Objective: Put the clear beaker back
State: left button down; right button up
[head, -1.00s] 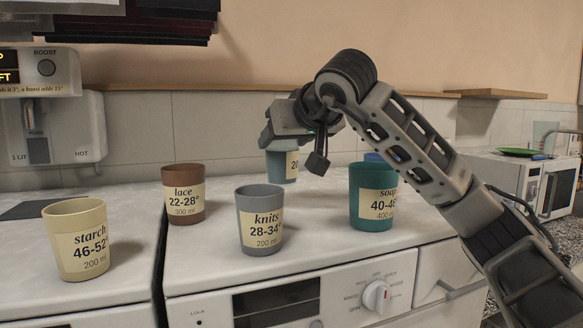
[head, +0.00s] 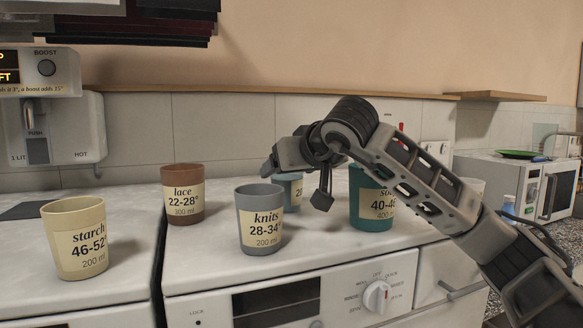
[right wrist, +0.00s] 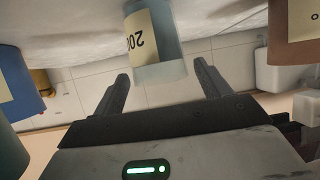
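A pale blue-grey, see-through-looking beaker (head: 293,192) with a cream label stands on the counter behind the grey knits cup (head: 259,220). My right gripper (head: 271,166) is low over it and hides its top in the head view. In the right wrist view, which is upside down, the beaker (right wrist: 155,45) shows "200" on its label. Its rim is centred between the spread fingers of my open right gripper (right wrist: 161,74), with gaps on both sides. I cannot tell how deep it is between them. My left gripper is not in view.
Labelled cups stand nearby: brown lace (head: 183,195), yellow starch (head: 76,238) and teal soap (head: 370,205), partly behind my right arm. A blue cup (right wrist: 20,92) shows in the wrist view. A water dispenser (head: 52,130) is at left, a microwave (head: 520,180) at right.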

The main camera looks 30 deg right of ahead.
jog(key=shift+r, duration=0.2)
jog(key=shift+s+r, duration=0.15)
jog(key=shift+s, duration=0.05)
jog(key=v, duration=1.1)
jog(key=shift+s+b, duration=0.25)
jog(key=shift+b, duration=0.05)
jog(key=shift+a, duration=0.1)
